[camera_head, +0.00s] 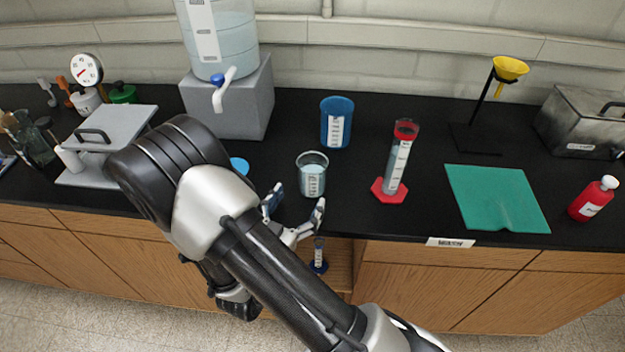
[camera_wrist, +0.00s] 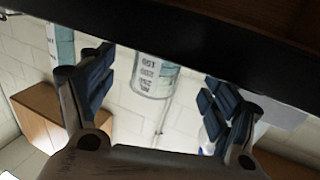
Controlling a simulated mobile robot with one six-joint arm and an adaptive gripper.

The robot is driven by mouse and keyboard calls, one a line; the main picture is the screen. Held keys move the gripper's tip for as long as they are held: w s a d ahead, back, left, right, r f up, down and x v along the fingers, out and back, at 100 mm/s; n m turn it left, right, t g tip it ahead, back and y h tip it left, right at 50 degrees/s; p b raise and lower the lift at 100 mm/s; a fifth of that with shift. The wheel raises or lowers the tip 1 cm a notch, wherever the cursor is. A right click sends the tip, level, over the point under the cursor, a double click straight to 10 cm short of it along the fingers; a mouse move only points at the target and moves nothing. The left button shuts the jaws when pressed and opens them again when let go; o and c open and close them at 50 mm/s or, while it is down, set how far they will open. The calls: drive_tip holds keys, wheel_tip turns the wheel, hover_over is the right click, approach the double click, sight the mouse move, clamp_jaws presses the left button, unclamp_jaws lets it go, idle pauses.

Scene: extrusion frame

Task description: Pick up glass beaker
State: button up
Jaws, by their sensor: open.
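The glass beaker (camera_head: 312,182) stands upright on the black counter near its front edge, with printed markings and pale contents. In the wrist view the beaker (camera_wrist: 153,76) appears upside down, between the two fingers and beyond their tips. My gripper (camera_head: 296,210) is open and empty at the counter's front edge, just in front of the beaker and slightly to its left. The open fingers also show in the wrist view (camera_wrist: 158,85), apart from the glass.
A blue beaker (camera_head: 337,123) stands behind, and a red-based cylinder (camera_head: 398,165) to the right. A water tank (camera_head: 218,40) on a grey block (camera_head: 250,105) is behind left. A small blue-based cylinder (camera_head: 318,262) shows below the counter edge. A green mat (camera_head: 495,196) lies farther right.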

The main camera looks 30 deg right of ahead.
sight(306, 185)
drive_tip(key=shift+b+x, duration=0.7)
drive_tip(key=shift+x, duration=2.8)
drive_tip(key=shift+r, duration=0.15)
drive_tip(key=shift+c, duration=0.3)
drive_tip(key=c, duration=1.1)
drive_tip(key=shift+w+r, duration=0.1)
drive_tip(key=shift+r, duration=0.1)
drive_tip(key=shift+c, duration=0.2)
